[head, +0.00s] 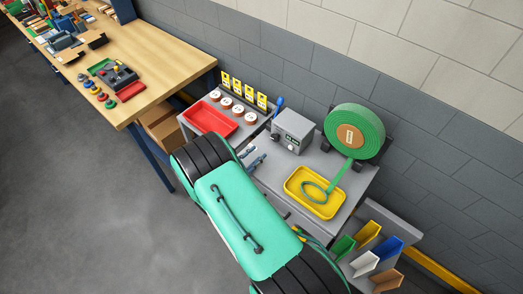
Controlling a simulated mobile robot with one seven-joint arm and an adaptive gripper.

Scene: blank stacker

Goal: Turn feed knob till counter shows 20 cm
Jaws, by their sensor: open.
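A grey feed box (292,130) stands on a grey bench against the wall. Dark round parts, one of them probably the feed knob (290,141), are on its front face. A small display is on the same face, too small to read. A large green roll (369,128) stands on a dark holder right of the box. Its green strip hangs down and curls in a yellow tray (298,203). My gripper (254,158) shows partly beside my teal arm, its fingers apart, left of and below the box. It appears empty and apart from the knob.
A red tray (209,119), white discs (224,103) and yellow cards (236,86) are left of the box. Coloured bins (366,264) stand at lower right. A wooden workbench (160,62) with tools is at upper left. My arm hides part of the bench.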

